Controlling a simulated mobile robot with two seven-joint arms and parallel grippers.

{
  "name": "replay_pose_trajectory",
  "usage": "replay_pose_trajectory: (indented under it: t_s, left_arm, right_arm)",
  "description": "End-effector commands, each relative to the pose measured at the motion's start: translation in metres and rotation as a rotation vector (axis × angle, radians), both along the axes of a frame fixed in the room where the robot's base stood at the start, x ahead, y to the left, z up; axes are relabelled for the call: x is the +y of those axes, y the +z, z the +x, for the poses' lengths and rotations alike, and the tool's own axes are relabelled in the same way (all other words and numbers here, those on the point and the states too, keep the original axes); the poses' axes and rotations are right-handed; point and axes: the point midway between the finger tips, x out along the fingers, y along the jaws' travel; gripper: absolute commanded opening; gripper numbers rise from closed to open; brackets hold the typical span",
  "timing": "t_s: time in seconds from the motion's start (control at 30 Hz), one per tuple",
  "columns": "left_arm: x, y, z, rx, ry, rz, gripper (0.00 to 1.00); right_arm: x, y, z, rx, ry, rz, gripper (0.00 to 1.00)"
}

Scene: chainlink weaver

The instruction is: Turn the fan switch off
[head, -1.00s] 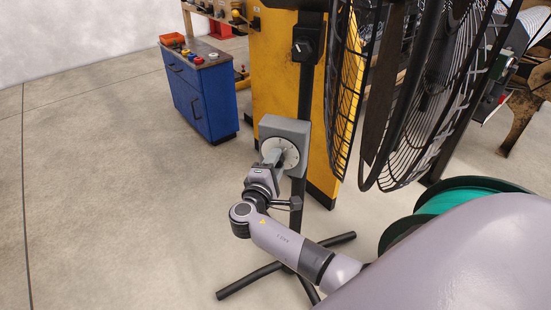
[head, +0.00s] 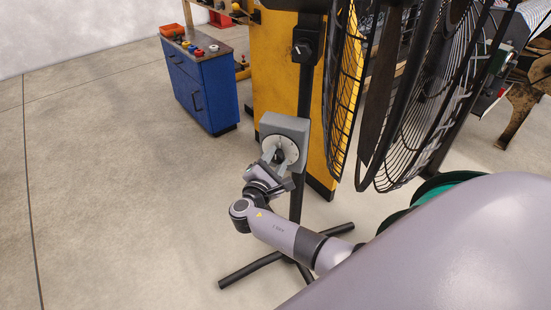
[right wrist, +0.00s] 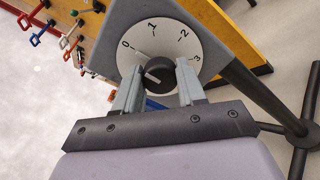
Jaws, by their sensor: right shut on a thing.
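A grey switch box (head: 285,122) is fixed to the fan's black pole. Its white dial (head: 293,151) carries the numbers 0 to 3, which read clearly in the right wrist view (right wrist: 205,47). A black round knob (right wrist: 163,76) with a pale pointer mark sits at the dial's centre. My left gripper is out of view.
The large black caged fan (head: 400,110) stands right of the box. A smaller black knob box (head: 305,42) is higher on the pole. The stand's legs (head: 255,270) spread on the floor. A blue cabinet (head: 205,92) and yellow panel (head: 270,70) are behind. Floor at left is clear.

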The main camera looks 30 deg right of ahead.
Motion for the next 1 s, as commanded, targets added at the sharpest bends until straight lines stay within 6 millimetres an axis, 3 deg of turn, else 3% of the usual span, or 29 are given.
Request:
replay_pose_trajectory:
  t_s: [0.4, 0.43, 0.5, 0.8, 1.0]
  left_arm:
    - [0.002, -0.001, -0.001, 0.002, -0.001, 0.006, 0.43]
    - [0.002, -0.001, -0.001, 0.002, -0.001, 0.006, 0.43]
    - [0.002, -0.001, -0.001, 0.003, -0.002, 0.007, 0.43]
    - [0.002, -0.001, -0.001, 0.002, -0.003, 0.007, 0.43]
    - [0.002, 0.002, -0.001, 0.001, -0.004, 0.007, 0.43]
  right_arm:
    - [0.001, -0.002, -0.001, 0.011, 0.001, -0.005, 0.09]
    - [0.001, -0.002, -0.001, 0.011, 0.001, -0.005, 0.49]
    - [0.001, -0.002, -0.001, 0.010, 0.001, -0.005, 0.65]
    - [0.002, -0.001, -0.001, 0.007, 0.001, -0.004, 0.65]
    - [0.023, -0.001, -0.016, 0.008, 0.003, -0.002, 0.65]
